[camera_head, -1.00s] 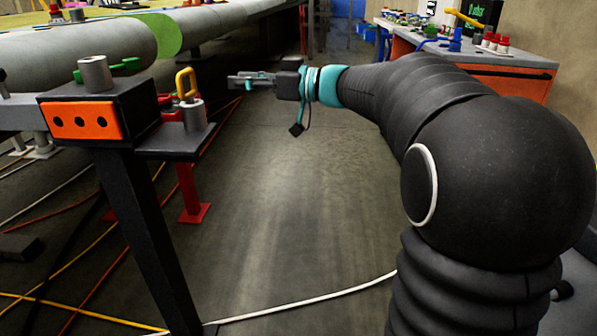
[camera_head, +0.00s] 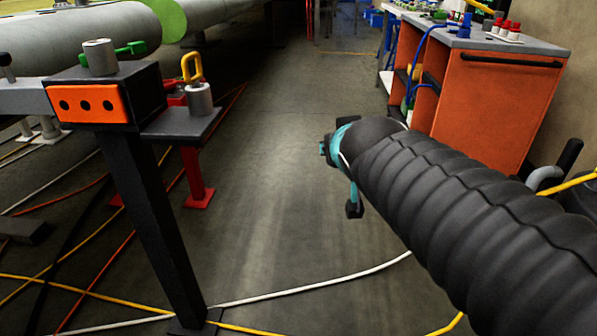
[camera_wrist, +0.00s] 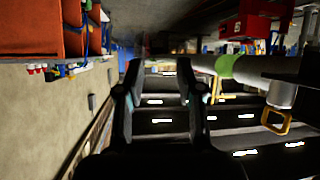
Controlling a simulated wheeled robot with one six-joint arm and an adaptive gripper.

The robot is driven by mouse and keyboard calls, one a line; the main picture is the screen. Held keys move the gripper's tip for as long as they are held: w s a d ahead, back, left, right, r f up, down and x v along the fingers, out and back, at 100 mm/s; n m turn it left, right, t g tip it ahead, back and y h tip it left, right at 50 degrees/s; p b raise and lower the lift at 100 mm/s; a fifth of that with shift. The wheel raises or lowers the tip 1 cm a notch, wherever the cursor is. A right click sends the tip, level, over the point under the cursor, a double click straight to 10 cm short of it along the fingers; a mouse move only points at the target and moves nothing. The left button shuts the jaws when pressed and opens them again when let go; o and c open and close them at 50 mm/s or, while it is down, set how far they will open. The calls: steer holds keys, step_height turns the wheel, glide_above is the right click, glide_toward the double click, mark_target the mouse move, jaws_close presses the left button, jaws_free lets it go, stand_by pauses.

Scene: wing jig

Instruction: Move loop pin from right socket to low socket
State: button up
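The loop pin (camera_head: 192,66) shows as a yellow loop above a grey cylindrical socket (camera_head: 199,98) on the small dark shelf at the right of the jig post. In the wrist view, the yellow loop (camera_wrist: 277,122) hangs below a pale cylinder (camera_wrist: 282,95) at the right, as that picture is upside down. Another grey cylinder (camera_head: 99,57) stands on top of the jig block; I cannot tell which one is the low socket. My gripper (camera_wrist: 160,75) is open and empty, with a clear gap between its fingers. In the head view my arm mostly hides it.
The jig block has an orange front plate (camera_head: 87,106) with three holes. An orange workbench (camera_head: 495,105) stands at the right, with red-topped items on it. Cables (camera_head: 320,288) cross the floor.

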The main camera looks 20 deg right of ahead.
steer(key=s+a+f+g+y, duration=0.1)
steer(key=s+a+f+g, duration=0.1)
steer(key=s+f, duration=0.4)
steer(key=s+a+f+n+g+y, duration=0.1)
steer(key=s+a+f+g, duration=0.2)
steer(key=s+f, duration=0.4)
steer(key=s+g, duration=0.1)
steer(key=s, duration=0.2)
steer(key=shift+s+a+g+y, duration=0.2)
steer(key=shift+g+y, duration=0.1)
